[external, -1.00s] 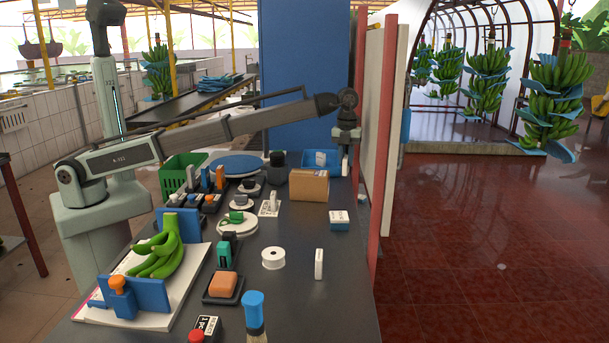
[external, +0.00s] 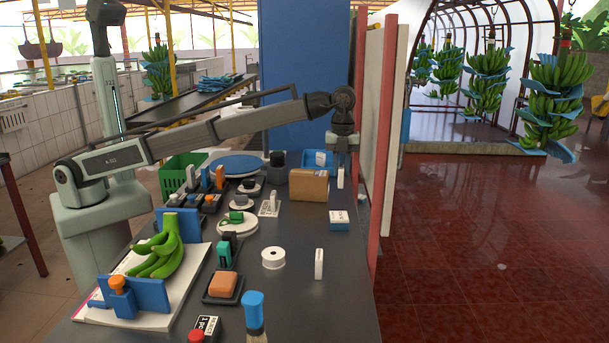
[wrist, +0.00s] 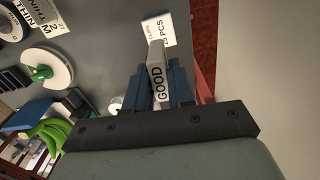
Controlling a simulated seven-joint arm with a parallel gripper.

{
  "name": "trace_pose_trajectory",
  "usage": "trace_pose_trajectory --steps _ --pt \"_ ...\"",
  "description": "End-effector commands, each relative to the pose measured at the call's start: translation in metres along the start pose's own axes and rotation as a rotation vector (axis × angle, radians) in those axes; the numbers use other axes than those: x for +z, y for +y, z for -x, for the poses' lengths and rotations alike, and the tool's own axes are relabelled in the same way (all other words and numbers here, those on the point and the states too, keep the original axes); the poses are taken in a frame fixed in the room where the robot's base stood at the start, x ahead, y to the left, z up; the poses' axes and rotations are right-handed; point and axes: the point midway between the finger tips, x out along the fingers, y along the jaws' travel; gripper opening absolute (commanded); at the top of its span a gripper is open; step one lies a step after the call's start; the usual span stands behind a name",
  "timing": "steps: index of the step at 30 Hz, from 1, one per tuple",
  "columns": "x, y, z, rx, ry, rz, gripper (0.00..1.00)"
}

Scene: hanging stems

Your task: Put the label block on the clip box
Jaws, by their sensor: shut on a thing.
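My gripper (external: 341,160) hangs over the back right of the table, pointing down. It is shut on the label block (external: 340,178), a slim white block held upright. In the wrist view the label block (wrist: 158,75) shows the word GOOD between the dark blue fingers. The clip box (external: 339,221) is a small blue box with a white printed top. It stands on the table in front of the gripper, nearer the camera. In the wrist view the clip box (wrist: 159,30) shows beyond the block, partly hidden by it. The block appears apart from the box.
A brown carton (external: 309,186) stands left of the held block, and a blue bin (external: 317,158) is behind. A similar white block (external: 319,264) and a white roll (external: 273,258) stand nearer the camera. A wall panel edges the right side. The table around the clip box is clear.

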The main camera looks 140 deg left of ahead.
Motion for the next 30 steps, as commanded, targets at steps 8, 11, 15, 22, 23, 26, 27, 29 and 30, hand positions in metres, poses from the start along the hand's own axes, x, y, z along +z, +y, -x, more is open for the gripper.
trace_pose_trajectory --steps 8,11,15,22,23,26,27,29,30 --pt "0.0 0.001 -0.02 0.002 0.0 0.034 0.0" --pt "0.0 0.001 -0.037 0.002 0.0 0.034 0.0" --pt "0.0 0.001 -0.057 0.001 0.0 0.033 0.0" --pt "0.0 0.001 -0.074 0.002 0.0 0.033 0.0" --pt "0.0 0.001 -0.078 0.002 0.0 0.033 0.0" --pt "0.0 0.001 -0.091 0.001 0.0 0.032 0.0" --pt "0.0 0.001 -0.096 0.001 0.0 0.032 0.0" --pt "0.0 0.001 -0.1 0.001 0.0 0.032 0.0" --pt "0.0 0.001 -0.101 0.001 0.0 0.032 0.0"
